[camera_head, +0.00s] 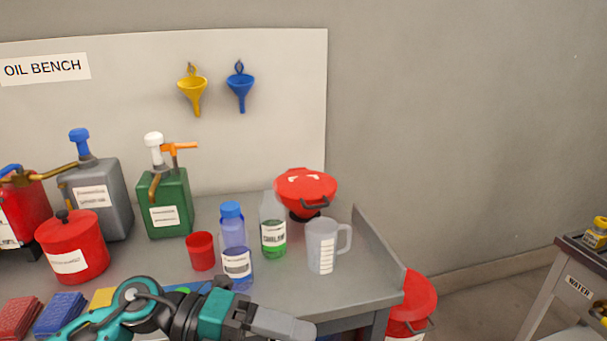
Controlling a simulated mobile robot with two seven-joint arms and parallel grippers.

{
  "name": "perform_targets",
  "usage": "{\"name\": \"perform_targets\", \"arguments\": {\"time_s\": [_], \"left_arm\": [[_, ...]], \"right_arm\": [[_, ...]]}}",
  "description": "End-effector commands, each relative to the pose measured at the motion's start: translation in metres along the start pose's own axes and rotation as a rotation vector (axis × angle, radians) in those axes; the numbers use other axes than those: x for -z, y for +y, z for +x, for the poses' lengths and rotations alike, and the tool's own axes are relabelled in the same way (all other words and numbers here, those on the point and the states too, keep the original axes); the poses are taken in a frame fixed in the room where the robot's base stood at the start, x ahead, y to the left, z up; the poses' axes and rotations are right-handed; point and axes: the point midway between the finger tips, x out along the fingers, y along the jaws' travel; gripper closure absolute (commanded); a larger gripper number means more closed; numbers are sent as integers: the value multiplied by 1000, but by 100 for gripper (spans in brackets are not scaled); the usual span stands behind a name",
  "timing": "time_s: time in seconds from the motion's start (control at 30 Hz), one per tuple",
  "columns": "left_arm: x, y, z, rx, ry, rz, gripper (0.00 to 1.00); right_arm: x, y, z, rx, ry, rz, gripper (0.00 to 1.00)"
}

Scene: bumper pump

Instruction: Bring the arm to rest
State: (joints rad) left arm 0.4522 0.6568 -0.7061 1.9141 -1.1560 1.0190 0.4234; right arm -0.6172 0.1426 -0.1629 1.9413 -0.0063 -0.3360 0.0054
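My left arm, teal and dark grey, crosses the bottom of the head view from the left. Its gripper (300,329) points right in front of the bench's near right edge, low and apart from the bottles and jug. Its fingers are seen from the side and partly cut off by the frame edge, so their opening is unclear. Nothing is visible between them. My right gripper is out of view.
The bench (345,285) holds a green pump can (165,205), a grey can (97,205), a red cup (201,251), a blue-capped bottle (235,250), a clear bottle (272,238) and a jug (321,247). A red bin (410,305) stands right of it.

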Motion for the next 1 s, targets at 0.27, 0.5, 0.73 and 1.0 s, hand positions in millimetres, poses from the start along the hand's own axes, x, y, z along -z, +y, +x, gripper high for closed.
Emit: {"name": "perform_targets", "arguments": {"time_s": [0.27,0.5,0.73,1.0], "left_arm": [[-45,-11,-21,680,-458,-470,33],[-51,116,-79,952,-988,-1074,33],[19,241,-95,947,-1336,-1588,33],[61,283,-93,906,-1442,-1795,33]], "right_arm": [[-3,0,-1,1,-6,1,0],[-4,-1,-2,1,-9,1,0],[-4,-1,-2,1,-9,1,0],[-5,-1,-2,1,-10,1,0]]}}
